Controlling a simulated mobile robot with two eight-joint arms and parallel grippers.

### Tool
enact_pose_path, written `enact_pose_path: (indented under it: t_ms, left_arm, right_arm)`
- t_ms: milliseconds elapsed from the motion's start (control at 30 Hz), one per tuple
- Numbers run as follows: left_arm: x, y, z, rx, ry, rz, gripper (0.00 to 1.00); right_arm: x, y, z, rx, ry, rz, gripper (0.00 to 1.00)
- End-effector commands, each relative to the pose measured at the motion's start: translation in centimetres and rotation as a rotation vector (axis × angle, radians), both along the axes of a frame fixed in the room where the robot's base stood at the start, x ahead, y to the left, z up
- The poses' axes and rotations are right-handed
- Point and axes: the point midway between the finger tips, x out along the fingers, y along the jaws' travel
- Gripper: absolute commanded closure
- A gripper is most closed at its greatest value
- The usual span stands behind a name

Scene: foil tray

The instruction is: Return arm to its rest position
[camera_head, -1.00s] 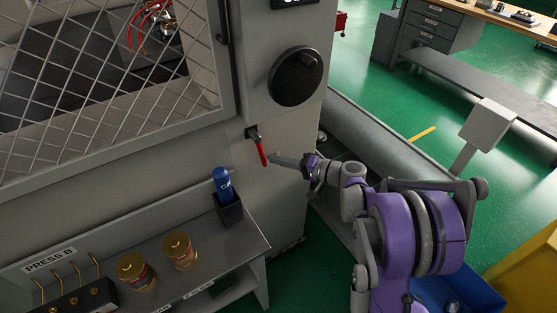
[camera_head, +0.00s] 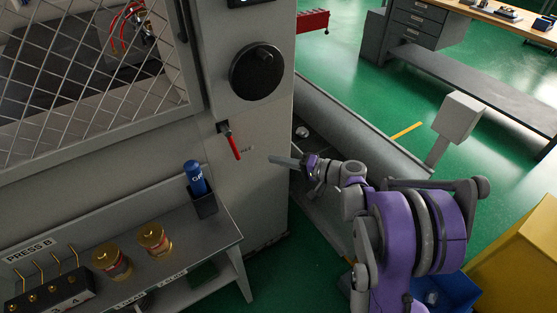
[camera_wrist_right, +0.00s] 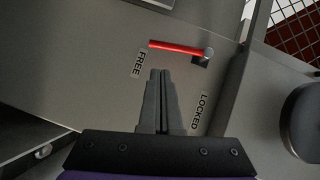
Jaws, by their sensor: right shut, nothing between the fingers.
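My right gripper (camera_head: 272,159) is shut and empty, to the right of the red lever (camera_head: 233,146) on the grey machine's side panel, with a visible gap between them. In the right wrist view the shut fingers (camera_wrist_right: 159,75) point toward the red lever (camera_wrist_right: 178,48), which lies beyond their tips. There the lever's free end is by the FREE label (camera_wrist_right: 138,64), away from the LOCKED label (camera_wrist_right: 201,114). My purple right arm comes in from the lower right. My left gripper is not in view.
A black round knob (camera_head: 256,71) is above the lever. A low shelf (camera_head: 205,237) holds a blue can (camera_head: 195,178) in a dark holder and two gold-lidded jars. A blue bin (camera_head: 455,293) and a yellow bin (camera_head: 515,255) stand at lower right. Green floor (camera_head: 345,50) is open behind.

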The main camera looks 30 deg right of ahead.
Motion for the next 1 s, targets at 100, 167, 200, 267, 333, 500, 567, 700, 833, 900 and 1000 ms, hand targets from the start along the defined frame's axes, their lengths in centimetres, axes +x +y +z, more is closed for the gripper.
enact_pose_path:
  t_ms: [100, 167, 200, 267, 333, 500, 567, 700, 833, 900, 1000]
  left_arm:
    - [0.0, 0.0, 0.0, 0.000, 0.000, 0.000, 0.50]
    - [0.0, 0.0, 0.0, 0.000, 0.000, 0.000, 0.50]
    - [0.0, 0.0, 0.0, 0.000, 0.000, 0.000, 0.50]
    - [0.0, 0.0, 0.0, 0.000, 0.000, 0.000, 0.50]
    - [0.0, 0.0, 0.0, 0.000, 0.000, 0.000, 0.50]
    - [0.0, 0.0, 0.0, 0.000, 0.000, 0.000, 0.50]
    - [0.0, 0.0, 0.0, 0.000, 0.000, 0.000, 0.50]
    - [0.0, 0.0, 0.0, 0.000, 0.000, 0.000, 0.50]
    - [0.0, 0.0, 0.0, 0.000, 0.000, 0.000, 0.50]
    - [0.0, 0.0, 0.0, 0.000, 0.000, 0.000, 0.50]
    - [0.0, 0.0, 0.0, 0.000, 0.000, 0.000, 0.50]
  right_arm:
    - [0.0, 0.0, 0.0, 0.000, 0.000, 0.000, 1.00]
    - [0.0, 0.0, 0.0, 0.000, 0.000, 0.000, 1.00]
    - [0.0, 0.0, 0.0, 0.000, 0.000, 0.000, 1.00]
    - [0.0, 0.0, 0.0, 0.000, 0.000, 0.000, 1.00]
    - [0.0, 0.0, 0.0, 0.000, 0.000, 0.000, 1.00]
    - [-0.9, 2.1, -0.1, -0.049, 0.047, 0.028, 1.00]
    - [-1.9, 4.0, -0.3, -0.099, 0.090, 0.053, 1.00]
    - [-6.3, 9.0, -1.3, -0.279, 0.222, 0.124, 1.00]
    - [-11.6, 12.0, -2.6, -0.478, 0.327, 0.184, 1.00]
    - [-14.7, 13.0, -3.4, -0.589, 0.370, 0.211, 1.00]
    - [-18.9, 13.5, -4.3, -0.753, 0.413, 0.245, 1.00]
